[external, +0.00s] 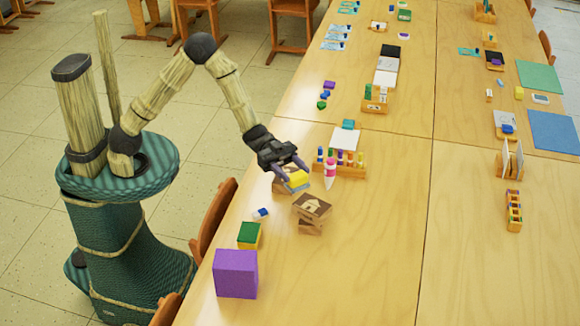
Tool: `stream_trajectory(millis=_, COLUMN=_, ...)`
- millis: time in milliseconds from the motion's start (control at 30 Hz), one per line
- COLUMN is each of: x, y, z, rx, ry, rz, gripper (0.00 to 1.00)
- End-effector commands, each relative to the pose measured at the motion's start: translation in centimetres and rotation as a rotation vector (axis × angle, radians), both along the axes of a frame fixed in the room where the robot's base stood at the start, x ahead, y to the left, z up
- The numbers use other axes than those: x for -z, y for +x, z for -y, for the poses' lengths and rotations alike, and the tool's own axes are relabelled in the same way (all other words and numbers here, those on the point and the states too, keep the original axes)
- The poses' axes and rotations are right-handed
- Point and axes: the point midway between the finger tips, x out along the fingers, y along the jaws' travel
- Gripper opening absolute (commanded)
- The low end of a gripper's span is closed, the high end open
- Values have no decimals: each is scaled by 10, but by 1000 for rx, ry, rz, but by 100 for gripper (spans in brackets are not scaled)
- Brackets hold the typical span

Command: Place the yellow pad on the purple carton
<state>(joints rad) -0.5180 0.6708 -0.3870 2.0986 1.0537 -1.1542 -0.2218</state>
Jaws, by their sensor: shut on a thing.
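The yellow pad (298,178) is between the fingers of my gripper (294,170), which is shut on it. A light blue layer shows at the pad's lower edge; I cannot tell whether it belongs to the pad. The pad is over or just in front of a brown box (282,186), and I cannot tell whether they touch. The purple carton (236,274) stands at the near left edge of the table, with nothing on its top. My gripper is well behind it and to its right.
A green-and-yellow block (249,236) stands just behind the carton, and a small blue-and-white piece (261,213) lies farther back. The table (350,270) is clear to the carton's right.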

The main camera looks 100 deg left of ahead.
Motion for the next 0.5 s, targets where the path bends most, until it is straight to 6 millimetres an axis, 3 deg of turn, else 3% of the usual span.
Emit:
stream_trajectory(millis=33, x=-6, y=-4, z=25, rx=41, ry=1, rz=1, gripper=27)
stream_trajectory(millis=100, x=-11, y=-9, z=54, rx=88, ry=-1, rz=1, gripper=27)
stream_trajectory(millis=267, x=-22, y=-29, z=121, rx=199, ry=0, rz=0, gripper=27)
stream_trajectory(millis=500, x=-38, y=-71, z=211, rx=357, ry=-1, rz=1, gripper=27)
